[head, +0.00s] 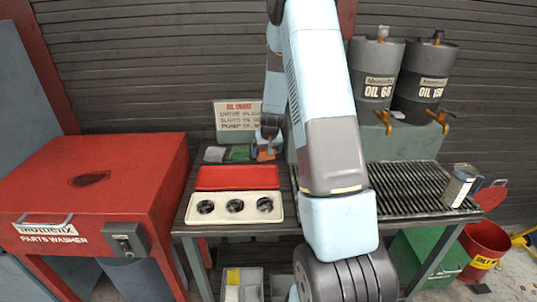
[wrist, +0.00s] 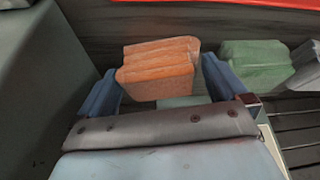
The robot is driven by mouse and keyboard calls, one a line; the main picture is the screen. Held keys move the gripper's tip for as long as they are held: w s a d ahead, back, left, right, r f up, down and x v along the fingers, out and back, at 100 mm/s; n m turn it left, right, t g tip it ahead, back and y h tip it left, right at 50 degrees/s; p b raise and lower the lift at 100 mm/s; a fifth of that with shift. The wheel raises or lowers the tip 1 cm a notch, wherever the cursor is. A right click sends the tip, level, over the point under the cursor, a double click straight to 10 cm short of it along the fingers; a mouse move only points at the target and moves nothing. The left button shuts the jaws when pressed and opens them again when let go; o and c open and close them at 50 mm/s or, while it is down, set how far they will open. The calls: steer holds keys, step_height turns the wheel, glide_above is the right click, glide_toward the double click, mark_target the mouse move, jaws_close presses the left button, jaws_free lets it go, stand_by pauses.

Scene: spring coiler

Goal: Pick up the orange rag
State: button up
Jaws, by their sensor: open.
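The orange rag (wrist: 158,68) is a folded block on the dark bench top. In the wrist view it lies between the two blue fingers of my gripper (wrist: 160,85), with a gap on each side. In the head view only part of the orange rag (head: 265,154) shows, below my gripper (head: 268,143), at the back of the bench. My gripper is open and holds nothing. A green rag (wrist: 255,65) lies to the right of the orange one in the wrist view, outside the fingers.
A grey rag (head: 214,154) lies beside the green one. A red tray (head: 237,178) and a cream tray with three round cups (head: 280,210) are in front. An oil chart sign (head: 237,114) stands behind. A slatted rack (head: 420,185) is at the right, a red parts washer (head: 90,190) at the left.

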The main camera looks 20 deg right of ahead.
steer(key=shift+w+f, duration=0.2)
steer(key=shift+f, duration=0.2)
steer(key=shift+c, duration=0.3)
steer(key=c, duration=1)
step_height(320, 180, up, 10)
